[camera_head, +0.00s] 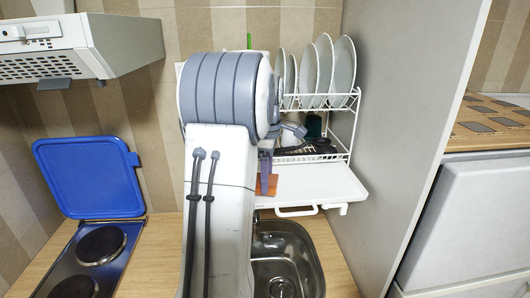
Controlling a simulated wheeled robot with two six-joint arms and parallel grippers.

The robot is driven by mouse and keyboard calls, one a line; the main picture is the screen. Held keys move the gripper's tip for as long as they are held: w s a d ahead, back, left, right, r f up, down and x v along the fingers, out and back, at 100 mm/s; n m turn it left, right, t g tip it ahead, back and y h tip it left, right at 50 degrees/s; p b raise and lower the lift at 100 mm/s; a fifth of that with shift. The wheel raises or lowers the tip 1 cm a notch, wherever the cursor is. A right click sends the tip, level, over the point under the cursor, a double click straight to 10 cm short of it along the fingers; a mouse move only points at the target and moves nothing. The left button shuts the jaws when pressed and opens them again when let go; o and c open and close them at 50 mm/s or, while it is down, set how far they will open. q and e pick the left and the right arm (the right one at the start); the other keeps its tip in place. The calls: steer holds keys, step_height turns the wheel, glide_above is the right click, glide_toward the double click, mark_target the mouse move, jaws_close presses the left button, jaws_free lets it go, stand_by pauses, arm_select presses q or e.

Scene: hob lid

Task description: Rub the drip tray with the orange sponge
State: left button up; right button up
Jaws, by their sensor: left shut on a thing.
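The orange sponge (271,185) shows as a small upright patch just right of my left arm. My left gripper (265,174) is shut on it, and my own arm hides much of the gripper. The sponge is over the left part of the white drip tray (325,182), which sticks out under the dish rack. I cannot tell whether the sponge touches the tray. The tray's left end is hidden behind my arm. My right gripper is not in view.
The dish rack (354,112) holds several white plates (343,66) and dark items below them. A steel sink (285,255) lies under the tray. A grey panel (410,120) stands close on the right. At left are a hob (95,250) with its blue lid (88,178) raised and a hood (90,45).

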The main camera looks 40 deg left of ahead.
arm_select(q)
steer(key=shift+s+a+r+p, duration=0.1)
steer(key=shift+r+p, duration=0.25)
steer(key=shift+r, duration=0.4)
step_height(320, 180, up, 4)
steer(key=p, duration=0.3)
steer(key=shift+f+p, duration=0.1)
steer(key=shift+p, duration=0.25)
steer(key=shift+f, duration=0.1)
